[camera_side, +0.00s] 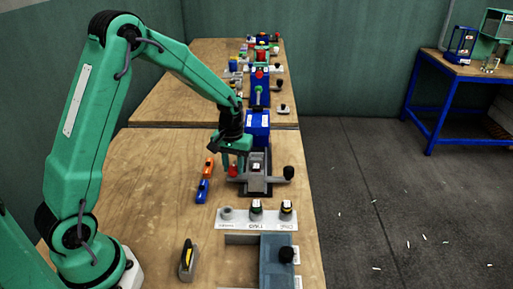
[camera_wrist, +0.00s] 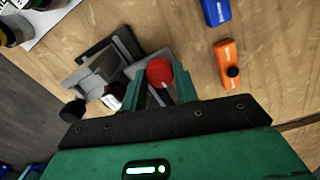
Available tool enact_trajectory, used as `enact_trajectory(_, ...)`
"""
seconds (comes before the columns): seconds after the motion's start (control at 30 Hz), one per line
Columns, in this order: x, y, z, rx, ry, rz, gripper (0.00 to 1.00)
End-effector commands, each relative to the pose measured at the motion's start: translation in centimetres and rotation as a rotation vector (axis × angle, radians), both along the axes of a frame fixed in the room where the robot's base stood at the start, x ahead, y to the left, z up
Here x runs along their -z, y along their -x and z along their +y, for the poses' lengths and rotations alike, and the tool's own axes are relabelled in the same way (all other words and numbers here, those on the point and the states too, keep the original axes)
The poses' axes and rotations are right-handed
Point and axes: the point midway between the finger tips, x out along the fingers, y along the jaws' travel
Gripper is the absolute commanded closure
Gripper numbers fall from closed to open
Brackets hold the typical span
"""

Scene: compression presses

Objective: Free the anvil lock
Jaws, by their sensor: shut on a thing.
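The press has a grey base (camera_side: 256,187) and a blue column (camera_side: 257,126) on the wooden bench. A red knob (camera_side: 233,171) sits at the left side of its base, likely the anvil lock. My gripper (camera_side: 233,160) is down at this knob. In the wrist view, the red knob (camera_wrist: 159,72) is between the two green fingertips of my gripper (camera_wrist: 162,84), which are shut on it. A black knob (camera_side: 288,172) sticks out on the base's right side. It also shows in the wrist view (camera_wrist: 73,110). The knob's lower part is hidden.
An orange block (camera_side: 209,166) and a blue block (camera_side: 202,191) lie left of the press. A white panel with knobs (camera_side: 239,222) and a grey-blue fixture (camera_side: 279,250) are in front. A grey-and-yellow tool (camera_side: 187,259) stands front left. Bare bench lies between them.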

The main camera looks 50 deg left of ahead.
Motion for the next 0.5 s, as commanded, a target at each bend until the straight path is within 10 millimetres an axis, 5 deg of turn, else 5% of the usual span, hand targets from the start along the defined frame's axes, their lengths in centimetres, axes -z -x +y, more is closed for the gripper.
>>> enact_trajectory(0.33, -0.14, -0.01, 0.01, -0.006, -0.001, -0.001, 0.93)
enact_trajectory(0.37, -0.14, -0.01, 0.01, -0.006, -0.001, -0.001, 0.68)
enact_trajectory(0.5, -0.1, -0.01, 0.01, -0.005, -0.001, -0.001, 0.48)
